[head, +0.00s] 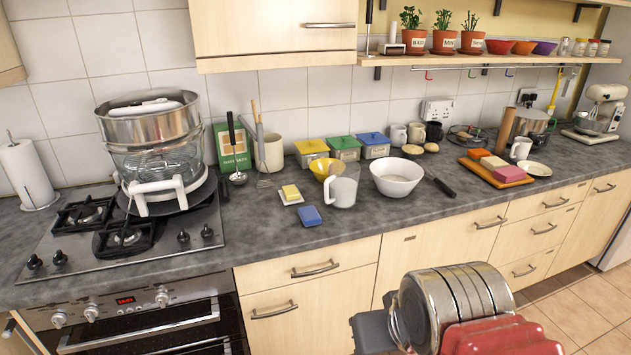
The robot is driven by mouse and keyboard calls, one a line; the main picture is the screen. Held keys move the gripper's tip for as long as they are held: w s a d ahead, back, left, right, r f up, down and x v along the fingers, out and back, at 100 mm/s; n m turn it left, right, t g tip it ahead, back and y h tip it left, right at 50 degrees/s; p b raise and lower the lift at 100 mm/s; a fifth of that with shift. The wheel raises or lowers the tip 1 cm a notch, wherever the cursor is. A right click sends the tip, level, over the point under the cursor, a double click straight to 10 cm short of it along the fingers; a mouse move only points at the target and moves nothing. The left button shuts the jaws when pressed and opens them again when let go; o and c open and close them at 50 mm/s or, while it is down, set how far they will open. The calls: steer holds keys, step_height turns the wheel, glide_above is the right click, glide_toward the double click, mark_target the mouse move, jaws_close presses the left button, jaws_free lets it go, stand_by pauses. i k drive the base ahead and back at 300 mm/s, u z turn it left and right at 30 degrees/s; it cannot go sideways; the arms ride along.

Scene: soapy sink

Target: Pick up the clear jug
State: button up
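A pale, see-through jug (342,192) stands upright on the dark worktop, near the middle of the head view. Its handle is at the upper left, in front of a yellow bowl (320,169). A white bowl (397,180) stands just to its right, and a blue sponge (309,216) lies to its left near the front edge. I cannot make out my gripper in this view, so its opening and its distance from the jug are hidden.
A hob with stacked pans (150,126) fills the left. Canisters (344,148) stand behind the jug, and a tray with coloured blocks (495,168) is at the right. The worktop in front of the jug is bare. Steel and red shapes at bottom right are unclear.

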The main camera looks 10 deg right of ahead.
mark_target(341, 184)
steer(key=u, duration=0.45)
steer(key=i, duration=1.2)
steer(key=u, duration=0.45)
